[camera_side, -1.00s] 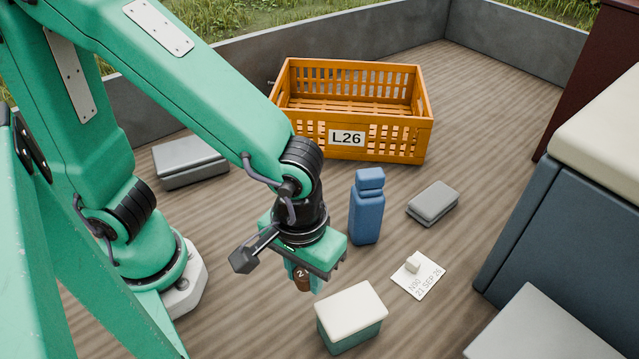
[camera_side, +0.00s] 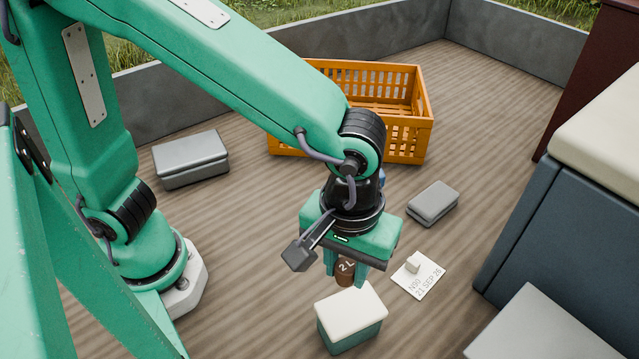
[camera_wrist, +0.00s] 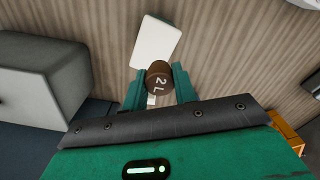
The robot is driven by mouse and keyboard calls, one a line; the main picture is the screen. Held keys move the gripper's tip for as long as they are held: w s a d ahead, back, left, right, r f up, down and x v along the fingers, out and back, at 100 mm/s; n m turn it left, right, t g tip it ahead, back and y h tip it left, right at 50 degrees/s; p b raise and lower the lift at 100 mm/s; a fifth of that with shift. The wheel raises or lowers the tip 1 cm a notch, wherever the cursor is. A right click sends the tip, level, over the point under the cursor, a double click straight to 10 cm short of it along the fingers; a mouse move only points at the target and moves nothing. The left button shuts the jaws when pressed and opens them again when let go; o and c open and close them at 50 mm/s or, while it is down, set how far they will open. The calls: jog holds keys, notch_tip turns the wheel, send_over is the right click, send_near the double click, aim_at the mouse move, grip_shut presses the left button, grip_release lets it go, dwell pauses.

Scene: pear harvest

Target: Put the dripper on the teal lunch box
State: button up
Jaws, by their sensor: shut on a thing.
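The dripper is a small brown piece (camera_side: 346,272) marked "2L". My gripper (camera_side: 346,278) is shut on it and holds it just behind and above the teal lunch box. In the wrist view the dripper (camera_wrist: 158,80) sits between the two green fingers (camera_wrist: 158,88). The teal lunch box (camera_side: 352,335) has a cream lid (camera_side: 350,306) and stands on the wooden floor. In the wrist view its pale lid (camera_wrist: 157,40) shows just beyond the dripper. I cannot tell the exact height of the dripper above the lid.
A white card (camera_side: 418,277) with a small pale block lies right of the lunch box. A grey box (camera_side: 433,203) is behind it. An orange crate (camera_side: 423,130) and another grey case (camera_side: 190,160) stand farther back. A dark blue seat (camera_side: 560,225) bounds the right.

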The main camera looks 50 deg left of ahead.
aim_at(352, 308)
jog(key=shift+w+d+r, duration=0.35)
jog(key=shift+d+r, duration=0.25)
jog(key=shift+f, duration=4)
jog(key=shift+f, duration=0.1)
jog(key=o, duration=0.9)
jog(key=shift+o, duration=0.2)
notch_tip(352, 308, up, 12)
jog(key=shift+s+r, duration=0.1)
